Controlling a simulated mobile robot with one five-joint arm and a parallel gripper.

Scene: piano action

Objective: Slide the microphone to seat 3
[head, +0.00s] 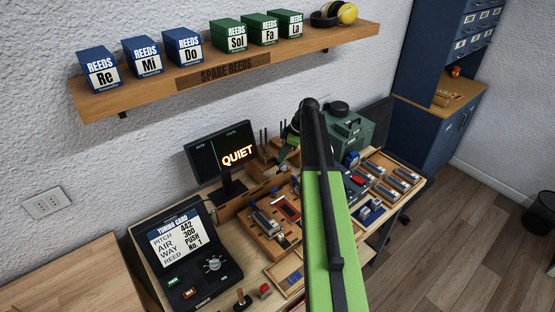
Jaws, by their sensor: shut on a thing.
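My green and black arm rises through the middle of the head view and bends down behind itself. My gripper (285,157) shows small and partly covered just left of the arm, over the back of the workbench. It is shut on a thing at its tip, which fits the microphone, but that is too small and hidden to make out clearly. A long wooden rail (232,208) runs along the back of the bench below the monitor. Seat numbers cannot be read, and part of the bench behind my arm is hidden.
A monitor (222,158) reading QUIET stands left of my gripper. A tuning card case (185,255) is at front left. A green machine (347,128) stands right of the arm. Wooden trays (393,180) with parts crowd the bench. A shelf (225,72) with reed boxes hangs above.

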